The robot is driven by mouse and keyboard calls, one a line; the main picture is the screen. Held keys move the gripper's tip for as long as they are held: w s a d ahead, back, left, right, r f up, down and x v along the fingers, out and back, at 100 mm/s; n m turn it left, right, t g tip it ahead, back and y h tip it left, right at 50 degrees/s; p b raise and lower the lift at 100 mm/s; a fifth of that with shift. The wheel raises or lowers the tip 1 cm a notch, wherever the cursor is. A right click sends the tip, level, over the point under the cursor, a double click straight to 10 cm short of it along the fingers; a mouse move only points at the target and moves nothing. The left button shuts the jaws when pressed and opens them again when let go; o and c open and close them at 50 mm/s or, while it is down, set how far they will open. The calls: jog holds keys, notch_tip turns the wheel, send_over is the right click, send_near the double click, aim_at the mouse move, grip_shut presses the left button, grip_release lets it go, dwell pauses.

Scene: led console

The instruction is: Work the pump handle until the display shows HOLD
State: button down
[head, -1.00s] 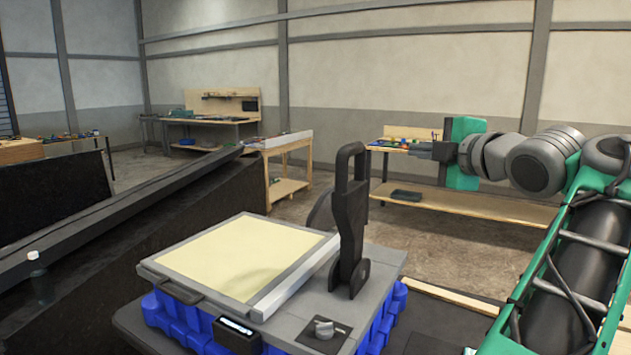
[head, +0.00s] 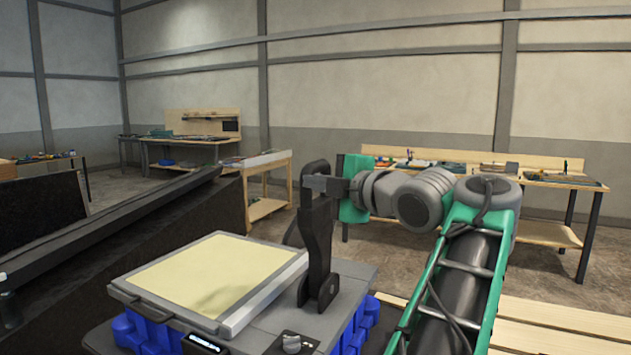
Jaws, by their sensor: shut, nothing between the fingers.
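The pump handle (head: 318,245) is a black lever with a looped top. It stands nearly upright at the right rear of the grey console (head: 345,283). My gripper (head: 316,184) is shut and empty, with its fingers at the upper, looped part of the handle. I cannot tell whether they touch it or sit inside the loop. The display (head: 205,343) is a small black box at the console's front edge. Its lit text is too small to read, and the bottom of the frame cuts close to it.
A cream panel (head: 215,275) in a grey frame covers the console's left part. A knob (head: 292,342) sits at the front right. Blue crate-like supports (head: 360,325) are underneath. A dark sloped conveyor-like rail (head: 110,230) runs at left. Workbenches stand far behind.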

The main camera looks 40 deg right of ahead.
jog(key=w+d+f+p, duration=0.1)
jog(key=w+d, duration=0.3)
jog(key=w, duration=0.4)
jog(key=shift+d+f+p, duration=0.25)
jog(key=shift+p, duration=0.65)
jog(key=shift+w, duration=0.1)
